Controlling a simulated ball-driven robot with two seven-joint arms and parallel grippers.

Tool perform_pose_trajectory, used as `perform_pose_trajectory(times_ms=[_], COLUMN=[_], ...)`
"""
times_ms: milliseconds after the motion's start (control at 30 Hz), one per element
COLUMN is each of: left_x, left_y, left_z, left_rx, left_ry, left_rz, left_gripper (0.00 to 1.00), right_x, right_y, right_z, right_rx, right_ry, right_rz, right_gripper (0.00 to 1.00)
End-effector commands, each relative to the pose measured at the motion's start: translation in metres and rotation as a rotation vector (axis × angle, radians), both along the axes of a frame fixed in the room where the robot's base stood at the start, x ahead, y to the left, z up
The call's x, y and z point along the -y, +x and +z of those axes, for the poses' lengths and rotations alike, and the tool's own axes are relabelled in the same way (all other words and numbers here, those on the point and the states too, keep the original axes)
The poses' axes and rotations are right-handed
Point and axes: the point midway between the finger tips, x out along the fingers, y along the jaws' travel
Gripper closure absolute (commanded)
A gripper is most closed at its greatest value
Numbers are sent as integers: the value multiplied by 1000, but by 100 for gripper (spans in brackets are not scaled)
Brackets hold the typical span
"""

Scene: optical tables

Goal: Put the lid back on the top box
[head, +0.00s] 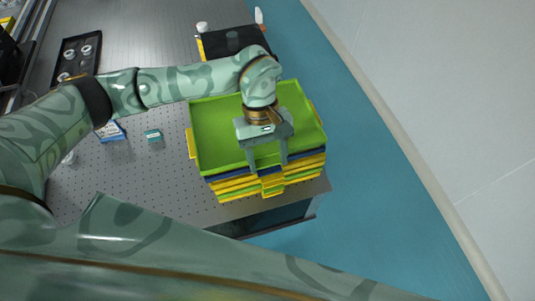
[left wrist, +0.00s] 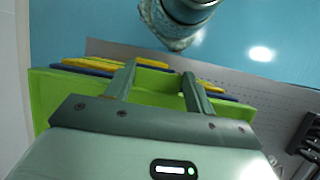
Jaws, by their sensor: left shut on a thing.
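A stack of boxes (head: 225,188) with yellow, blue and green layers stands near the table's edge. A bright green, shallow, tray-like piece (head: 215,125) is at the top of it; I cannot tell whether it is the lid or the open top box. My left gripper (head: 268,164) points down at its near side, with its fingers apart but shut on it. The left wrist view shows the fingers (left wrist: 158,72) at the green piece's wall (left wrist: 45,95). The gripper hides part of the near wall. My right gripper is out of view.
A black flat thing (head: 222,46) with a yellow edge lies behind the stack, near white containers (head: 203,27). A black tray with round parts (head: 68,55) is at the upper left. A small teal box (head: 153,135) lies left on the perforated table (head: 150,185).

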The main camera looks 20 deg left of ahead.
Motion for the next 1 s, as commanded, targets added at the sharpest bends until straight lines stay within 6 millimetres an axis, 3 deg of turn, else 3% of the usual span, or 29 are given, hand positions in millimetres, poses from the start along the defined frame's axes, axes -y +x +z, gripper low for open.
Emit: perform_pose_trajectory(times_ms=[100, 133, 200, 567, 667, 1000], left_x=[0, 0, 0, -1, -4, -20], left_y=[0, 0, 0, 1, 7, 31], left_z=[-3, -3, -2, 4, 17, 88], left_rx=[0, 0, 0, 3, 6, 6], left_ry=[0, 0, 0, 0, 0, 0], left_rz=[0, 0, 0, 1, 1, 1], left_gripper=[87, 43, 24, 24, 24, 24], right_x=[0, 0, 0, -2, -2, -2], right_y=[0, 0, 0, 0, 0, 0], right_z=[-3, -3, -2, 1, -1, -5], right_rx=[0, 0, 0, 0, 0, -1], right_ry=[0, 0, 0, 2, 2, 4], right_rz=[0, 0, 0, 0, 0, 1], right_gripper=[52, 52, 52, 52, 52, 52])
